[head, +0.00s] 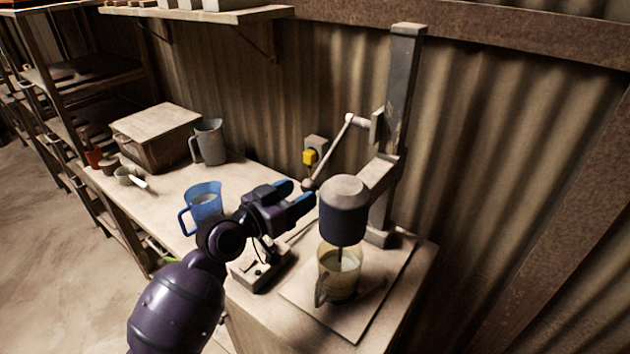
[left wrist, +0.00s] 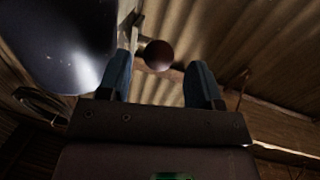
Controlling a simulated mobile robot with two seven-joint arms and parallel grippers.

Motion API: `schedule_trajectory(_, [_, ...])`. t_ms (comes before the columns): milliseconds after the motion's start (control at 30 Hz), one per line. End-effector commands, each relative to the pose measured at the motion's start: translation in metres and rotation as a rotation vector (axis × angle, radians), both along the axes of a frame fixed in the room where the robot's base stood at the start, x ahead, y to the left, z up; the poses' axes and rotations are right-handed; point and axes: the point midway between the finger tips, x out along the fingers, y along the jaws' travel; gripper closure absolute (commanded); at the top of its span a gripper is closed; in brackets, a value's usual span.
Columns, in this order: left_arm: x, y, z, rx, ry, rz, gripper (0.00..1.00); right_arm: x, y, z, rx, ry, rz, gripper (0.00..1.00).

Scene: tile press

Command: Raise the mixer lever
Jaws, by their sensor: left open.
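The mixer stands at the right end of the bench, with a grey post (head: 402,85) and a dark rounded motor head (head: 344,208). Its lever (head: 332,150) runs from a pivot on the post down to the left and ends in a round knob (head: 308,185). My left gripper (head: 299,195) is open, its blue fingertips right by the knob. In the left wrist view the dark red knob (left wrist: 158,55) shows between the two fingers, near their tips; I cannot tell if they touch it. My right gripper is not in view.
A jug (head: 340,284) stands under the mixer head, the stirring shaft reaching into it. A switch box (head: 262,268) sits below my left gripper. A blue jug (head: 203,203), a grey jug (head: 209,142) and a lidded box (head: 157,137) stand left on the bench. Corrugated wall is behind.

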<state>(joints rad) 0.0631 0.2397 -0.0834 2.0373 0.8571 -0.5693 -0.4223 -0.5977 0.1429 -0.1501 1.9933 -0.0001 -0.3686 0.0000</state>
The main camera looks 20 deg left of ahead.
Motion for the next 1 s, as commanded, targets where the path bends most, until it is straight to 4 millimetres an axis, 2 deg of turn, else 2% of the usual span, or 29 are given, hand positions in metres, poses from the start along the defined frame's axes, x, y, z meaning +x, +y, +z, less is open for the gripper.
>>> schedule_trajectory(100, [0.018,-0.011,0.001,-0.003,-0.001,0.0,0.41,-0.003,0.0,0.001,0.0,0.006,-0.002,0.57])
schedule_trajectory(300, [0.039,-0.022,0.0,-0.002,0.001,0.0,0.41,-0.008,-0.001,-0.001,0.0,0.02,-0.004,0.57])
schedule_trajectory(500, [0.047,-0.027,0.0,-0.001,0.0,0.0,0.41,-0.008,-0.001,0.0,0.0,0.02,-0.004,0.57])
schedule_trajectory(767, [0.048,-0.027,0.0,0.0,0.0,0.0,0.41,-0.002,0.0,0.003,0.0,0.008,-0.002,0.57])
schedule_trajectory(1000, [0.047,-0.027,0.0,0.0,0.0,0.0,0.76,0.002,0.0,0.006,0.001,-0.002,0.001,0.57])
